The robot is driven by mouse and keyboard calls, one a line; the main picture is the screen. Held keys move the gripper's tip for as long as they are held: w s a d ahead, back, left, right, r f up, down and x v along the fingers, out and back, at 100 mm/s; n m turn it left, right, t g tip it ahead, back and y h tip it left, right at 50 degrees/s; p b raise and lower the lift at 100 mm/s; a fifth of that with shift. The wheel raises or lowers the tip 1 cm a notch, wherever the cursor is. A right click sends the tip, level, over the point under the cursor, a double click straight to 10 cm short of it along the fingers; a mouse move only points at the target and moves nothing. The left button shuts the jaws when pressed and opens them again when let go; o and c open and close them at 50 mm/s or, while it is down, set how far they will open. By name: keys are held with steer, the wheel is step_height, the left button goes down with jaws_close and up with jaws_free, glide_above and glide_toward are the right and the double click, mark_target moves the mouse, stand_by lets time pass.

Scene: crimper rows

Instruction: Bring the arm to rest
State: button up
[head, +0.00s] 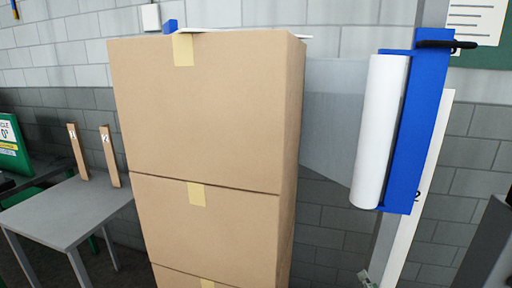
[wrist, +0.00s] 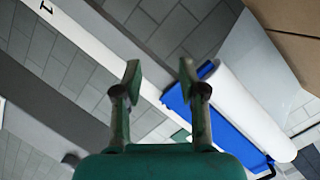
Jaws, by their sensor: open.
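My gripper (wrist: 160,80) shows in the wrist view with its two fingers apart and nothing between them. Its green body fills the bottom middle of that view. Behind the fingers are a grey block wall and a long pale post. In the head view I cannot clearly make out my gripper; a small pale green piece shows at the bottom edge, too little to name.
A tall stack of cardboard boxes (head: 205,115) stands in the middle. To its right, a white film roll (head: 380,130) hangs on a blue holder (head: 420,130), its sheet reaching toward the boxes. A grey table (head: 70,212) with two wooden uprights stands left.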

steer(key=s+a+f+n, duration=0.2)
steer(key=s+f, duration=0.2)
steer(key=s, duration=0.4)
steer(key=s+a+f+n+y, duration=0.1)
steer(key=s+a+f, duration=0.25)
steer(key=s, duration=0.35)
steer(key=s+a+f+n, duration=0.2)
steer(key=s+f, duration=0.3)
steer(key=s, duration=0.3)
steer(key=s+a+r+n, duration=0.1)
steer(key=s+r+n, duration=0.1)
steer(key=s, duration=0.9)
steer(key=s+a+r+n+y, duration=0.1)
steer(key=s+n, duration=0.3)
steer(key=s, duration=0.8)
steer(key=shift+s+a+r, duration=0.25)
steer(key=shift+a+r, duration=0.45)
steer(key=shift+r, duration=0.15)
